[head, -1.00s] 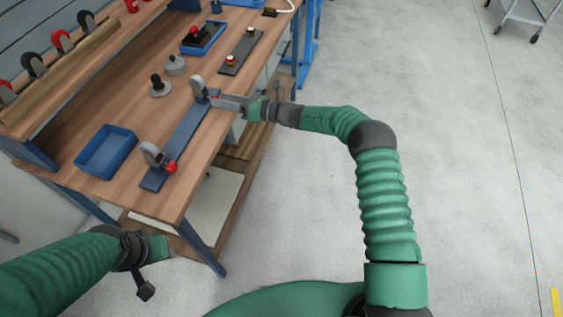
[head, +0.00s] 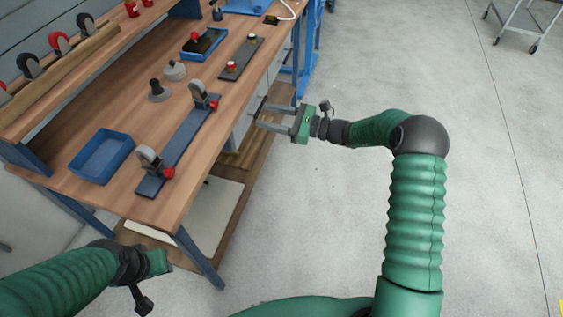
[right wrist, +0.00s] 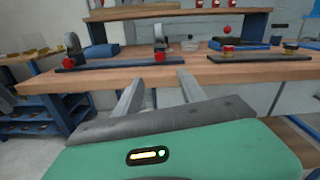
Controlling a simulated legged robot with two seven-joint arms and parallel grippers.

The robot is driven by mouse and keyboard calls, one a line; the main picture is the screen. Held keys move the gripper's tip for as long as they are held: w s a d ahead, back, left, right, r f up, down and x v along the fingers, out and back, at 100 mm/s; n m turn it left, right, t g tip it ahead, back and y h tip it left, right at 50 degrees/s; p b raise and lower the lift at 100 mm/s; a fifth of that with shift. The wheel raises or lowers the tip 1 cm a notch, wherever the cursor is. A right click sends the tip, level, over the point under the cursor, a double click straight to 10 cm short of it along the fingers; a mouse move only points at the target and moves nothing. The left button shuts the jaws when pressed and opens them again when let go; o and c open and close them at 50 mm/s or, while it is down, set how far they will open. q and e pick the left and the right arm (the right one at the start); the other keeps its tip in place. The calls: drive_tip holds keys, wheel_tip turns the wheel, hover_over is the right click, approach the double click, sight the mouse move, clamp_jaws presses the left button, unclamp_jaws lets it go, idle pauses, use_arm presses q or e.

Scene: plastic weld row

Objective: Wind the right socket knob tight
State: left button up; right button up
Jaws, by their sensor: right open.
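A blue bar (head: 184,143) lies along the bench's front edge with two upright grey sockets, each with a red knob. The right socket (head: 203,94) has the right socket knob (head: 214,104) on its front side; this knob also shows in the right wrist view (right wrist: 159,56). The left socket (head: 149,158) has its own red knob (head: 169,172). My right gripper (head: 260,115) is open and empty, off the bench's front edge, fingers pointing toward the bench and apart from the right knob. My left gripper (head: 158,262) is at the lower left; its fingers are not visible.
A blue tray (head: 102,156) sits behind the bar's left end. A black-knobbed piece (head: 158,90) and a grey round piece (head: 174,70) stand behind the right socket. A dark plate (head: 240,60) with knobs lies farther right. Floor in front is clear.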

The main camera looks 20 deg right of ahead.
drive_tip(key=s+a+r+n+g+h+p, duration=0.3)
drive_tip(key=s+a+n+g+p, duration=0.35)
drive_tip(key=s+p, duration=0.4)
drive_tip(key=s+d+r+n+g+h+p, duration=0.1)
drive_tip(key=s+r+n+h+p, duration=0.1)
drive_tip(key=s, duration=0.4)
drive_tip(key=s+d+r+n+g+h+p, duration=0.1)
drive_tip(key=s+r+n+g+h+p, duration=0.1)
drive_tip(key=s, duration=0.4)
drive_tip(key=shift+s+d+r+n+h+p, duration=0.15)
drive_tip(key=shift+s+d+n+h+p, duration=0.1)
drive_tip(key=shift+n+h+p, duration=0.8)
drive_tip(key=shift+g, duration=0.25)
